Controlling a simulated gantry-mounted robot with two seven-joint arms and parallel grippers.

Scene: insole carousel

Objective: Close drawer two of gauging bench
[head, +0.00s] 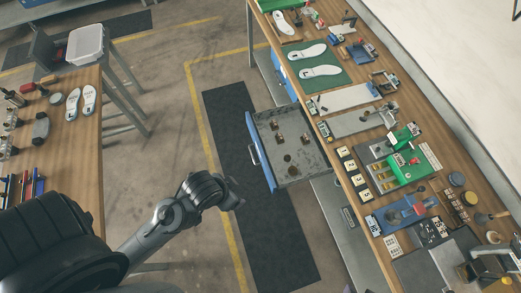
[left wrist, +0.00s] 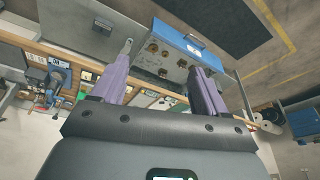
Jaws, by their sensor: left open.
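The pulled-out drawer (head: 300,173) of the gauging bench (head: 335,152) has grey walls, a blue front with a handle (head: 254,153) and several small brown pieces inside. It sticks out from the bench over the dark floor mat. My left gripper (head: 236,192) is in front of the drawer, to the lower left of its front and apart from it. In the left wrist view my left gripper (left wrist: 160,60) is open with purple fingers spread and nothing between them. The drawer's blue front (left wrist: 188,44) shows beyond the fingers. My right gripper is not in view.
The bench top carries insoles, fixtures and gauges, with a green device (head: 402,165) near the middle. Another blue drawer front (head: 277,62) shows farther along, flush with the bench. The dark mat (head: 228,110) is clear.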

